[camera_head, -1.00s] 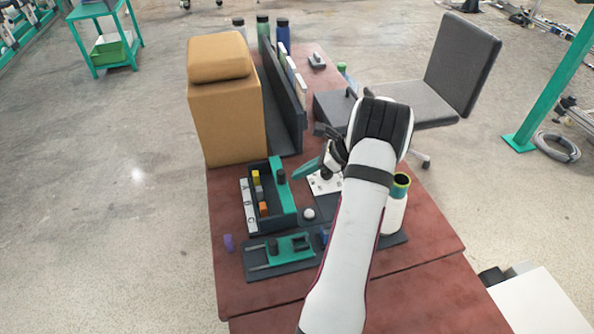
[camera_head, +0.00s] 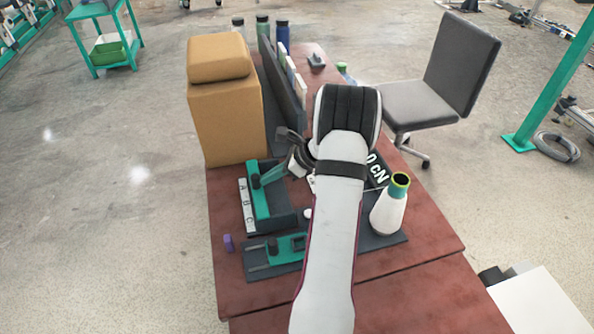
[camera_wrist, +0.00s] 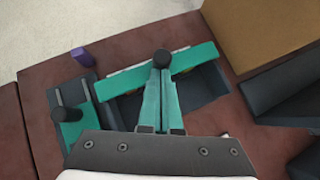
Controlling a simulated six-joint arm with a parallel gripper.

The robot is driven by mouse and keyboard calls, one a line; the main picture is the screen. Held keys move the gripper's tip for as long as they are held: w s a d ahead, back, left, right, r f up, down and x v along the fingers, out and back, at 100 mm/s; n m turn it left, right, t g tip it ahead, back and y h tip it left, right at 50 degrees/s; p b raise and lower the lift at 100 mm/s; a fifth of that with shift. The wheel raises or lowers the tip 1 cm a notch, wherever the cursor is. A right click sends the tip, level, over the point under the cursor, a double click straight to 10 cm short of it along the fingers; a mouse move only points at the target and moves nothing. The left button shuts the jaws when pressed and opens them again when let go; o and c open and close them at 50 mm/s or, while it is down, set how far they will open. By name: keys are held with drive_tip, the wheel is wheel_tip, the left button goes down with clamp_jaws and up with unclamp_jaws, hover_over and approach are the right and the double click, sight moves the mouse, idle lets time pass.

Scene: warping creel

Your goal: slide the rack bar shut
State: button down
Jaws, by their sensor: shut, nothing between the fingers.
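The rack bar is a green bar (camera_head: 260,204) with a black knob (camera_head: 255,181). It lies along the left side of the dark rack (camera_head: 285,218), beside the white A-B-C strip (camera_head: 244,206), and covers most of the coloured pieces. In the wrist view the bar (camera_wrist: 198,58) runs across the rack, its knob (camera_wrist: 162,59) at the middle. My gripper (camera_head: 266,181) has its green fingers shut and empty. Their tips (camera_wrist: 162,74) are right at the knob's right side in the head view; I cannot tell whether they touch it.
A green fixture with a black knob (camera_head: 273,244) sits in front of the rack. A small purple block (camera_head: 228,242) lies on the table at left. A white cone (camera_head: 388,212) stands at right. A tan box (camera_head: 227,125) and dark upright panel (camera_head: 283,85) stand behind.

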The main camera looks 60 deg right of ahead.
drive_tip(key=s+d+f+v, duration=0.1)
drive_tip(key=s+f+v, duration=0.1)
drive_tip(key=v, duration=1.1)
drive_tip(key=w+a+r+n+g+y, duration=0.1)
drive_tip(key=w+a+r+n+g, duration=0.2)
drive_tip(key=a, duration=0.6)
drive_tip(key=w+a+r+n+g, duration=0.1)
drive_tip(key=w+a+r+n, duration=0.1)
drive_tip(key=a+n, duration=0.5)
drive_tip(key=w+a+r+n+g+y, duration=0.1)
drive_tip(key=w+a+r+n, duration=0.15)
drive_tip(key=a, duration=0.75)
drive_tip(key=s+a+f+n+g+h, duration=0.2)
drive_tip(key=s+a+n+g+h, duration=0.1)
drive_tip(key=s+a+n, duration=1.1)
drive_tip(key=a, duration=0.3)
drive_tip(key=shift+s+a+g, duration=0.15)
drive_tip(key=shift+a+g, duration=0.05)
drive_tip(key=shift+g, duration=0.2)
